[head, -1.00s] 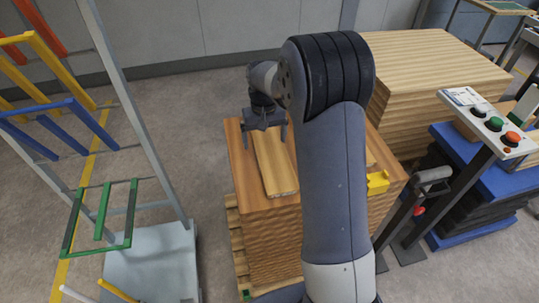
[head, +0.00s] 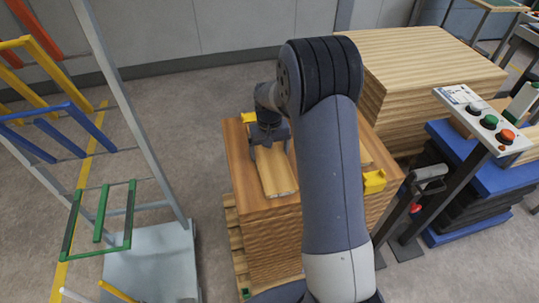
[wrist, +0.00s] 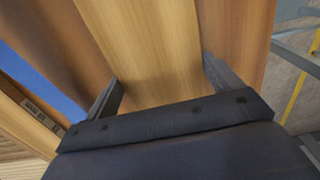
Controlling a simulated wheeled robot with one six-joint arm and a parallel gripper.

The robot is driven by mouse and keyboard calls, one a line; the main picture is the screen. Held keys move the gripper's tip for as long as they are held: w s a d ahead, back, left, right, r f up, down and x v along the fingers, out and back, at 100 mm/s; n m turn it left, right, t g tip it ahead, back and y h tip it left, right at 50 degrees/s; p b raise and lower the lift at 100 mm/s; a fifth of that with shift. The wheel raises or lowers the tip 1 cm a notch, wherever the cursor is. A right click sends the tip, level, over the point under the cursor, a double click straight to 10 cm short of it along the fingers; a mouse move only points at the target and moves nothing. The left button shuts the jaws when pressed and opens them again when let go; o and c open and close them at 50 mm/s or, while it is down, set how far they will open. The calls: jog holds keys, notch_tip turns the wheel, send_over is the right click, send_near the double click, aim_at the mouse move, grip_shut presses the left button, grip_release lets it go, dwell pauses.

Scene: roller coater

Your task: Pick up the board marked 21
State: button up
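A narrow light-wood board (head: 275,178) lies flat on top of a darker wood stack (head: 242,178). I can read no number on it. My gripper (head: 270,153) is over the board's far part, pointing down. In the wrist view, the board (wrist: 150,45) runs between the two fingers of my gripper (wrist: 163,72). The fingers are spread wide, one at each long edge of the board. I cannot tell if they touch it or how far down they reach. My arm hides part of the stack top on the right.
Yellow blocks sit at the stack's near right corner (head: 374,182) and far left edge (head: 249,117). A rack with coloured bars (head: 98,215) stands at the left. A button panel (head: 488,123) and a taller pale wood stack (head: 425,75) are at the right.

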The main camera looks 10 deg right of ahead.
jog(key=c, duration=0.6)
jog(key=shift+r, duration=0.15)
